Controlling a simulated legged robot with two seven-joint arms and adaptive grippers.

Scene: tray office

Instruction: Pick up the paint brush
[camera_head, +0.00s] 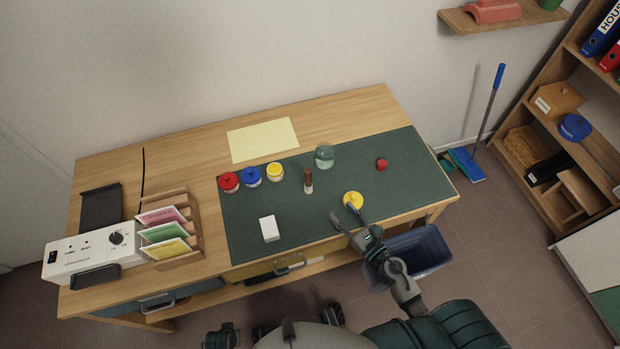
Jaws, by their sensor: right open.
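A small brown, slim item (308,180) is on the green mat (290,225), right of the paint jars. It may be the paint brush, but it is too small to tell for sure. My right gripper (347,214) is open over the front edge of the mat, to the right of and nearer than the brown item. Its fingers point at a yellow round thing (353,199), and I cannot tell whether they touch it.
Red (228,182), blue (251,176) and yellow (275,172) jars stand left of the brown item. A glass jar (324,156), red block (382,164) and white block (269,228) are also on the mat. A card rack (188,232) stands left.

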